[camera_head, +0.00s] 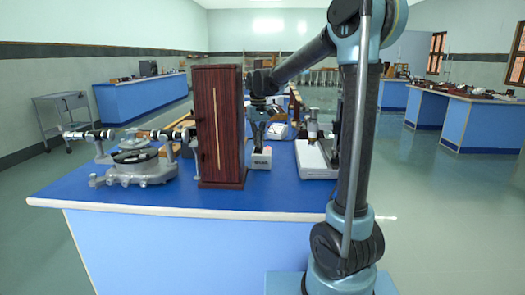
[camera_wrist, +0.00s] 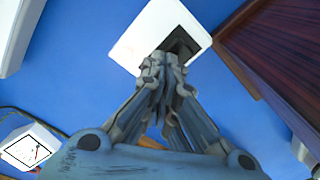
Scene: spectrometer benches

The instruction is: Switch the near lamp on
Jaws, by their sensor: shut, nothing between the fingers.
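The tall dark wooden housing (camera_head: 218,125) with a pale vertical slit stands on the near blue bench; I take it as the near lamp, but no glow shows. A small white box (camera_head: 260,161) stands just right of it. In the wrist view, what appears to be the same white box (camera_wrist: 135,38) has a black patch (camera_wrist: 183,44), possibly its switch, partly hidden by my fingers. My gripper (camera_head: 259,144) is shut and empty, pointing down at the box. Its fingertips (camera_wrist: 163,62) overlap the box edge by the patch; I cannot tell whether they touch.
A spectrometer (camera_head: 133,163) stands left of the housing. A white-based instrument (camera_head: 315,158) stands to the right, near my arm. A white meter (camera_wrist: 30,147) with a dial lies at the wrist view's lower left. The bench's front strip (camera_head: 150,195) is clear.

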